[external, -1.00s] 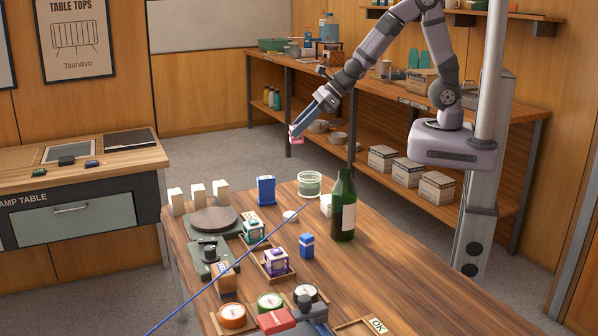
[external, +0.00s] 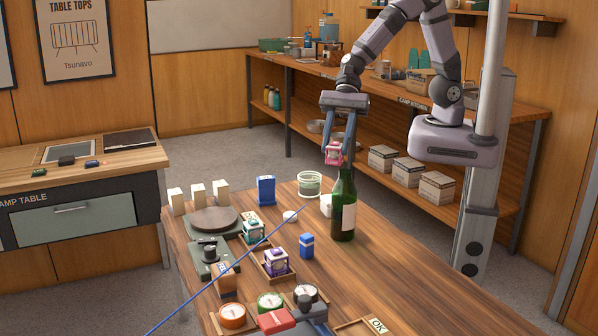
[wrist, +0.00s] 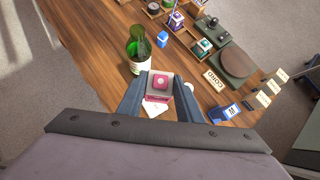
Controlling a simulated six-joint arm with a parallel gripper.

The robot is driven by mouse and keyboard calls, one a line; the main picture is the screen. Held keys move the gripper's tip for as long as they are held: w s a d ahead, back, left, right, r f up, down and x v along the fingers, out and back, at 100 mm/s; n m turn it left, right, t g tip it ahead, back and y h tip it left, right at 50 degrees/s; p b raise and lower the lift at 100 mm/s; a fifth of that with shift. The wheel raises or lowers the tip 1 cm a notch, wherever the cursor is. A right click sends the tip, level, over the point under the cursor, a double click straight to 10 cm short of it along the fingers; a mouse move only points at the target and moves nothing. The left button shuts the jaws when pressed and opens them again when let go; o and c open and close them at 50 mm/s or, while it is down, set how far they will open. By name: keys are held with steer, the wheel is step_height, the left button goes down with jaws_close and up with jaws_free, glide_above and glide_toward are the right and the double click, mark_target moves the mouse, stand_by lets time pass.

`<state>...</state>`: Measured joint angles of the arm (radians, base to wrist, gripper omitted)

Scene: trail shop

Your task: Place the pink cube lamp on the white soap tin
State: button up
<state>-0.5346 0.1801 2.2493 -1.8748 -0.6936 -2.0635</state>
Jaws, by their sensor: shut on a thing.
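My gripper (external: 337,148) is shut on the pink cube lamp (external: 333,155), holding it in the air near the top of the green bottle. In the wrist view the lamp (wrist: 159,84) sits between the two blue fingers, with a pink top and a pale round spot. A small white block-like thing (external: 326,204) stands on the table just left of the bottle. A low round white thing (external: 290,216) lies further left. I cannot tell for sure which of these is the white soap tin. A white printed surface (wrist: 153,110) shows below the lamp in the wrist view.
The tall green bottle (external: 343,210) stands close to the lamp. A glass jar (external: 310,185) is at the far table edge. The table's right side is clear.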

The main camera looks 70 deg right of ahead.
steer(key=shift+w+f+b, duration=0.1)
steer(key=shift+f+b, duration=0.75)
steer(key=shift+f, duration=4.15)
steer(key=shift+f, duration=0.2)
steer(key=o, duration=1.1)
steer(key=shift+c, duration=0.2)
steer(key=shift+r, duration=0.15)
steer(key=shift+r, duration=0.15)
steer(key=p+v, duration=0.1)
steer(key=v, duration=1.1)
